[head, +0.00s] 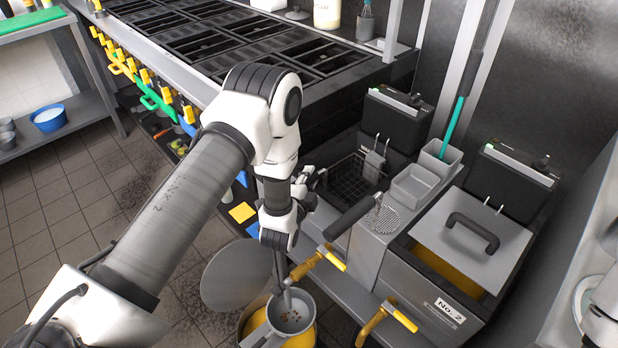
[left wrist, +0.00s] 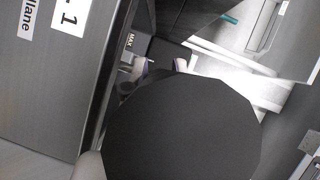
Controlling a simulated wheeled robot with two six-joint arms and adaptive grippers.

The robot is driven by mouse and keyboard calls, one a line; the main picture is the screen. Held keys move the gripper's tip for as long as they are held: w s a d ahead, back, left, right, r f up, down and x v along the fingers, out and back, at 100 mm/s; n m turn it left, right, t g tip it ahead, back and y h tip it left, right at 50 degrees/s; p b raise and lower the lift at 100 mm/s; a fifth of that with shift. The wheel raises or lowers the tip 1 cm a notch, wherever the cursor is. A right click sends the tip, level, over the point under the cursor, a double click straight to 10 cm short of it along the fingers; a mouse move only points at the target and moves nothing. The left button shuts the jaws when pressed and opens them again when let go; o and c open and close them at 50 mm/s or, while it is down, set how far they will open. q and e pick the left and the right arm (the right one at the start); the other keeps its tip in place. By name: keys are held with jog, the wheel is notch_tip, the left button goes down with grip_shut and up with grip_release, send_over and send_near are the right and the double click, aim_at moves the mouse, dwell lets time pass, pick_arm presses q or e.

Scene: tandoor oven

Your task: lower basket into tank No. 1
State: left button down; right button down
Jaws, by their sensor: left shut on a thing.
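The dark wire basket (head: 347,182) shows in the head view at the opening of the left tank, beyond my left gripper. My left gripper (head: 308,183) is shut on the basket, at its near side; its fingertips and the grip are mostly hidden by my arm. In the left wrist view a large dark rounded shape (left wrist: 180,130) fills the middle, close to the camera, and hides the fingers. The tank front with a "1" label (left wrist: 72,18) stands at left there, and a "MAX" mark shows beside it. How deep the basket sits cannot be told. My right gripper is out of view.
Tank No. 2 (head: 447,310) stands at right, partly covered by a lid (head: 472,245). A black-handled tool (head: 350,216) lies between the tanks beside a perforated disc. Yellow valve handles (head: 318,262) stick out in front. A metal container (head: 291,316) stands below.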

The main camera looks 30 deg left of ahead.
pick_arm(q)
jog(key=shift+f+b, duration=0.5)
jog(key=shift+f, duration=0.05)
jog(key=c, duration=0.9)
grip_release()
jog(key=shift+c, duration=0.2)
jog(key=shift+o, duration=0.5)
jog(key=shift+s, duration=0.1)
jog(key=shift+s, duration=0.1)
jog(key=v, duration=0.8)
jog(key=shift+a+r, duration=0.1)
jog(key=shift+r, duration=0.1)
